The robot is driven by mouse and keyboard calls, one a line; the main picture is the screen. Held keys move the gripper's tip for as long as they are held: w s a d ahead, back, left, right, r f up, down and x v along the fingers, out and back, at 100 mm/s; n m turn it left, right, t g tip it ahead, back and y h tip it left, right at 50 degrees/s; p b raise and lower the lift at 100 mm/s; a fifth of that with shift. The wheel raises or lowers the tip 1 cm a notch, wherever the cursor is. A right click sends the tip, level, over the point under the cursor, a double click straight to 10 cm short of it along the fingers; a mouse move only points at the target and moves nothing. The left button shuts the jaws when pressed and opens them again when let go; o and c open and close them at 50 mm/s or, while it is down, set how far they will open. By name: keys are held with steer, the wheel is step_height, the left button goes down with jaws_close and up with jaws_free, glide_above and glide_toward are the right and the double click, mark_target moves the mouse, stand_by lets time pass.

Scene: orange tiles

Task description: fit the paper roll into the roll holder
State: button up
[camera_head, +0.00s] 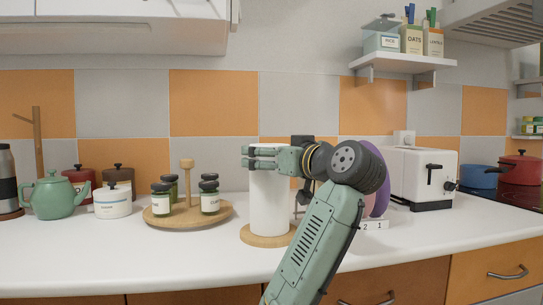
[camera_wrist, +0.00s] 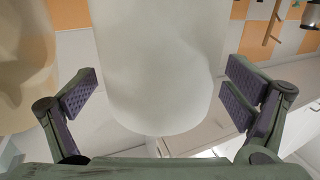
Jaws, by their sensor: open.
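The white paper roll (camera_head: 270,205) stands upright on the counter in the head view, with a round wooden base (camera_head: 258,238), seemingly the roll holder's, at its foot. Whether the roll is seated on the base I cannot tell; no holder post shows. My gripper (camera_head: 262,158) is level with the roll's upper part, reaching in from the right. In the wrist view the roll (camera_wrist: 155,70) fills the middle between my two open fingers (camera_wrist: 160,97), with a visible gap on each side.
A wooden turntable (camera_head: 222,213) with several jars stands left of the roll. A green teapot (camera_head: 54,198) and a white canister (camera_head: 112,203) are farther left. A white toaster (camera_head: 420,178) and a purple round item (camera_head: 378,170) stand right. The front counter strip is clear.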

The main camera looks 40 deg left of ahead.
steer(key=v, duration=1.2)
stand_by(0.5)
